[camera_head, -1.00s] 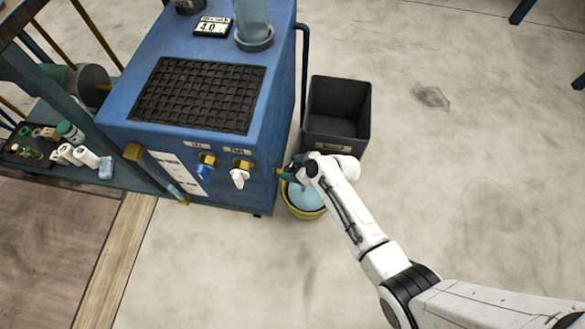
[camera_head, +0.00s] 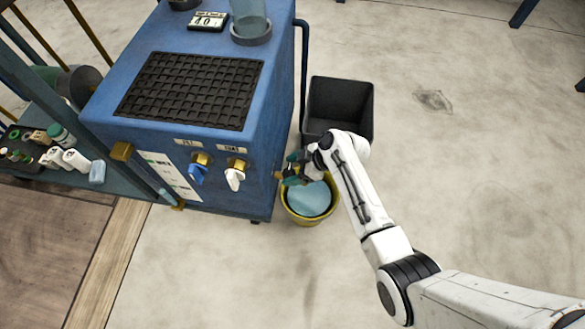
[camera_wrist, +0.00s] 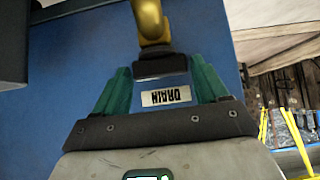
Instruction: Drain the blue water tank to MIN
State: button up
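The blue tank (camera_head: 210,50) is a boxy cabinet with a black grid on top and a small display, which reads about 4.0. Its front has a blue-handled valve (camera_head: 198,172) and a white-handled valve (camera_head: 235,177). In the wrist view, a brass drain fitting (camera_wrist: 150,20) with a dark end (camera_wrist: 160,66) stands out from the blue wall near an upside-down DRAIN label (camera_wrist: 166,96). My gripper (camera_wrist: 160,78) is open, its green fingers apart on either side of the dark end, not visibly gripping it. In the head view, my gripper (camera_head: 291,170) is beside the tank's lower right corner.
A yellow bucket (camera_head: 310,221) holding pale blue liquid (camera_head: 310,199) stands below my gripper. A dark open bin (camera_head: 338,110) is behind it. A shelf with bottles (camera_head: 75,160) is at left.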

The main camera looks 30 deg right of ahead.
jog(key=shift+o, duration=1.4)
jog(key=shift+r, duration=0.1)
jog(key=p+v, duration=0.4)
jog(key=v, duration=0.6)
jog(key=shift+s+d+r, duration=0.15)
jog(key=shift+d+r, duration=0.1)
jog(key=shift+s, duration=0.1)
jog(key=s+r+m+g+h, duration=0.1)
jog(key=s+r+m+h, duration=0.25)
jog(key=s, duration=0.55)
jog(key=s+d+r+m+g+h+p, duration=0.1)
jog(key=s+r+m+g+h, duration=0.2)
jog(key=s, duration=0.5)
jog(key=s+r+m+h, duration=0.1)
jog(key=s+r+m, duration=0.3)
jog(key=s, duration=0.5)
notch_tip(320, 180, up, 25)
jog(key=p, duration=2.7)
jog(key=shift+w+d+m, duration=0.25)
jog(key=shift+w+m, duration=0.2)
